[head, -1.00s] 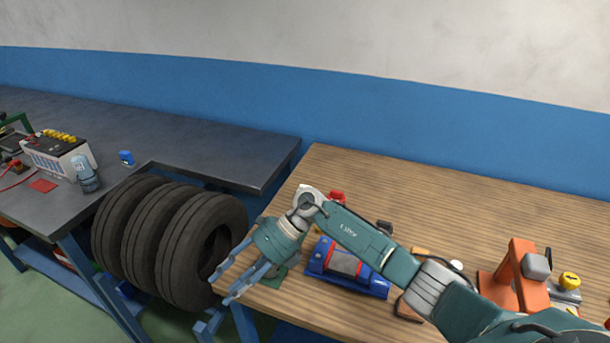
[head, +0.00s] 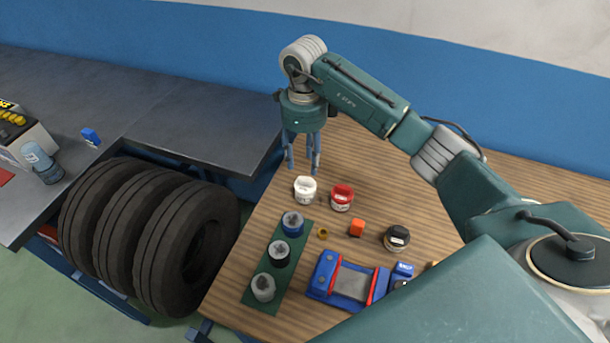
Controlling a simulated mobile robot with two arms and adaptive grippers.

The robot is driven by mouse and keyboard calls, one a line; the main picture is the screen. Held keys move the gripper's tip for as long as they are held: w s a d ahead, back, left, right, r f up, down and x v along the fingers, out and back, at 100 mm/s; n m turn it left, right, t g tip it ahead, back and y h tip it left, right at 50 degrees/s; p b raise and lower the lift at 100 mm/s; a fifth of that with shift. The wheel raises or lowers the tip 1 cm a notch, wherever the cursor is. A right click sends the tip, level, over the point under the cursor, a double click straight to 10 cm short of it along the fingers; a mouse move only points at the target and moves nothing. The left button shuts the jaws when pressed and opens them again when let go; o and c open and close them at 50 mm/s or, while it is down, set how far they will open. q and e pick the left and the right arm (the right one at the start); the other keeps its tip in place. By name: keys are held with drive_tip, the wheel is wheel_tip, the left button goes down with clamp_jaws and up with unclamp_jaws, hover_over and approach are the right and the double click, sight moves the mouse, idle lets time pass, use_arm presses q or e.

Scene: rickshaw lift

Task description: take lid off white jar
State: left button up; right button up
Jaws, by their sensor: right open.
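A white jar (head: 305,190) stands upright on the wooden table near its left edge. Its top looks white; I cannot tell the lid apart from the body. My right gripper (head: 303,168) is open and points down, its fingertips just above and behind the white jar in the picture. I see nothing between its fingers. A red-topped jar (head: 341,197) stands close to the right of the white jar. My left gripper is not in view.
Tyres (head: 150,235) stand left of the wooden table (head: 450,190).

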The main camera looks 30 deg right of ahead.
sight(305, 180)
drive_tip(key=shift+s+f, duration=0.2)
drive_tip(key=shift+f, duration=0.75)
drive_tip(key=shift+f+p, duration=0.25)
drive_tip(key=shift+p, duration=0.1)
drive_tip(key=f+p, duration=0.2)
drive_tip(key=f, duration=0.2)
drive_tip(key=shift+w+d+f+p, duration=0.15)
drive_tip(key=shift+w+f+p, duration=0.15)
drive_tip(key=shift+p, duration=0.1)
drive_tip(key=shift+f, duration=0.2)
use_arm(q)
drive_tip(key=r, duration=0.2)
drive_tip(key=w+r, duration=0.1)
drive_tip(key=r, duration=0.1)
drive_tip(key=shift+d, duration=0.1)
use_arm(e)
drive_tip(key=shift+f, duration=0.15)
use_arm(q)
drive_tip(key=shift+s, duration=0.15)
use_arm(e)
drive_tip(key=shift+c, duration=0.3)
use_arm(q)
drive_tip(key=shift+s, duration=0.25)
use_arm(e)
drive_tip(key=c, duration=1)
